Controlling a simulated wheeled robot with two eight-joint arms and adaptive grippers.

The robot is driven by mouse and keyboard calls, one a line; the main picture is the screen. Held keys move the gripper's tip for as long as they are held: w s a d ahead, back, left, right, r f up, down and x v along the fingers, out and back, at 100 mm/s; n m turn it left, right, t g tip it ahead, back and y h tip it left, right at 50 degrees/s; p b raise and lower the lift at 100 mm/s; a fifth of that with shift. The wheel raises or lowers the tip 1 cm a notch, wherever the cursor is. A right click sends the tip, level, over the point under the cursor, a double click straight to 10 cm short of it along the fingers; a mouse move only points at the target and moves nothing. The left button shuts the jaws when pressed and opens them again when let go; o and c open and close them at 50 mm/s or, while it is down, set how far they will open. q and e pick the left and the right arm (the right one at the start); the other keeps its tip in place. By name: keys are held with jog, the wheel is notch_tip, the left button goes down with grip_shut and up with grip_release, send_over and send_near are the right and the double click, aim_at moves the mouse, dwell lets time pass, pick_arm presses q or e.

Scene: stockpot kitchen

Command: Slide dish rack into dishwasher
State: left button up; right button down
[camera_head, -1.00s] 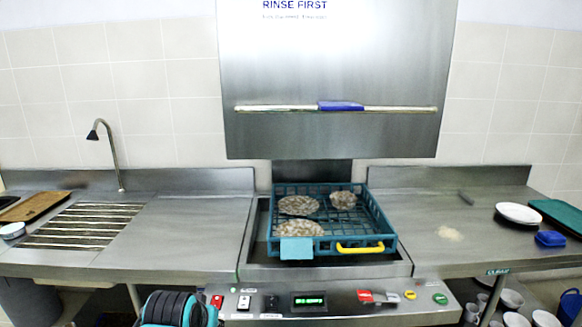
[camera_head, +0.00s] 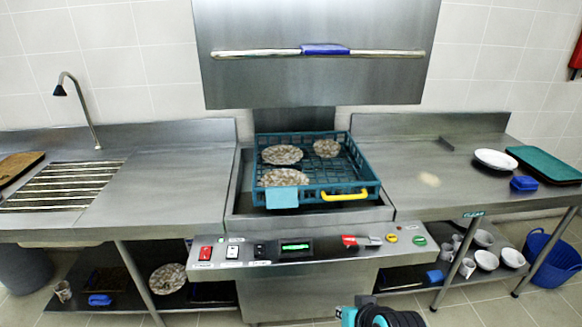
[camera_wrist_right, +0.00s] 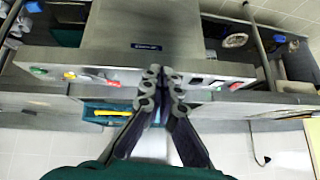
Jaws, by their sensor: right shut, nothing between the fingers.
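The teal dish rack (camera_head: 312,178) sits in the dishwasher bed (camera_head: 330,217) under the raised steel hood (camera_head: 310,75), slightly askew. It holds three patterned, soiled-looking plates (camera_head: 284,177). A yellow handle (camera_head: 344,195) and a light-blue patch are on its front side. The rack's handle side also shows upside down in the right wrist view (camera_wrist_right: 112,113). My right gripper (camera_head: 382,316) is at the bottom edge of the head view, in front of the machine and apart from the rack. In the wrist view its fingers (camera_wrist_right: 164,82) are together and empty. My left gripper is out of view.
A control panel (camera_head: 300,250) with coloured buttons runs along the machine's front. The left counter (camera_head: 165,175) is mostly clear beside a slatted drain. The right counter (camera_head: 415,170) holds a white plate (camera_head: 495,159), a blue item and a green tray (camera_head: 545,164).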

jog(key=w+a+r+m+t+y+p, duration=0.1)
jog(key=w+a+r+m+t+y, duration=0.15)
jog(key=w, duration=0.95)
jog(key=w+a+r+m+t+y+p, duration=0.1)
jog(key=w+a+r+m+t+y, duration=0.15)
jog(key=w, duration=0.95)
jog(key=m+t+h, duration=0.2)
jog(key=m+t, duration=0.3)
jog(key=m, duration=0.5)
send_near(300, 195)
jog(key=w, duration=0.2)
jog(key=w+d, duration=0.1)
jog(key=w, duration=0.1)
jog(key=w+d, duration=0.1)
jog(key=w, duration=0.1)
jog(key=shift+w+d+f+b, duration=0.1)
jog(key=shift+w+d+b, duration=0.15)
jog(key=shift+b, duration=0.15)
jog(key=a, duration=0.1)
jog(key=a+b, duration=0.1)
jog(key=shift+s+a, duration=0.2)
jog(key=shift+a, duration=0.7)
